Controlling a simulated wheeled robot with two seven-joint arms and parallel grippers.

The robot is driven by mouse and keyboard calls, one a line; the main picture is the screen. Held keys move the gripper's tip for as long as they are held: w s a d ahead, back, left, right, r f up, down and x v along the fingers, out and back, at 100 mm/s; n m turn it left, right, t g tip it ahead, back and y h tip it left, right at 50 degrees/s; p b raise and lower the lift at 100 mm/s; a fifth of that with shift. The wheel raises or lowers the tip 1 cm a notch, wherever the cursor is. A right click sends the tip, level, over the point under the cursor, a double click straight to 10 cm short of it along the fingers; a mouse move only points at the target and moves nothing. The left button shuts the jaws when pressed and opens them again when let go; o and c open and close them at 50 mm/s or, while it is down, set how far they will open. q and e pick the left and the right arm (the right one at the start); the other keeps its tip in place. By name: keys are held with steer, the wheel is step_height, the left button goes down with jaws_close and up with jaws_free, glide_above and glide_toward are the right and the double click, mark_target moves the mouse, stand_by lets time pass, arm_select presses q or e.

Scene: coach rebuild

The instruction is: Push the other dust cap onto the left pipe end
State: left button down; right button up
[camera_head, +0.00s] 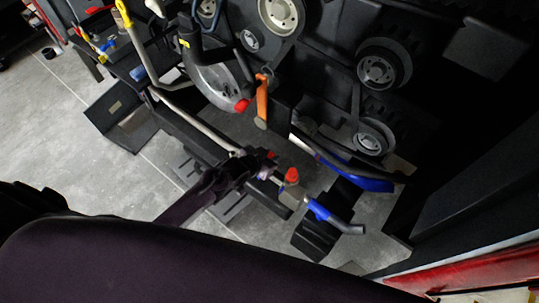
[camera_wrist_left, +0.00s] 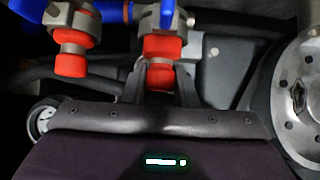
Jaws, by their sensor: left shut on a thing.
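My left gripper (camera_head: 268,170) reaches in from the left, shut on a red dust cap (camera_wrist_left: 160,78). In the left wrist view the held cap sits between the two dark fingers, in line with a grey metal fitting (camera_wrist_left: 160,18) on a blue pipe. It appears to meet the fitting; how far on it is, I cannot tell. A second red cap (camera_head: 291,175) is on the neighbouring grey fitting, and it also shows in the left wrist view (camera_wrist_left: 70,64), apart from my fingers. In the head view my gripper hides much of the held cap.
A blue pipe (camera_head: 320,210) with a grey end lies right of my gripper. An orange part (camera_head: 262,102) hangs above it. Several pulleys (camera_head: 378,72) fill the engine side at the upper right. Grey floor (camera_head: 60,130) is open at the left.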

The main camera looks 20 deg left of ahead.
arm_select(q)
steer(key=shift+f+b, duration=0.35)
steer(key=shift+f, duration=0.2)
stand_by(0.4)
steer(key=shift+s+f, duration=0.15)
steer(key=c, duration=0.7)
jaws_free()
steer(key=shift+s+a+r+p, duration=0.15)
steer(key=shift+s+r+p, duration=0.05)
steer(key=shift+r+p, duration=0.5)
steer(key=p+v, duration=0.6)
steer(key=shift+s+a+r+p, duration=0.1)
steer(key=shift+s+p, duration=0.2)
steer(key=shift+s, duration=0.05)
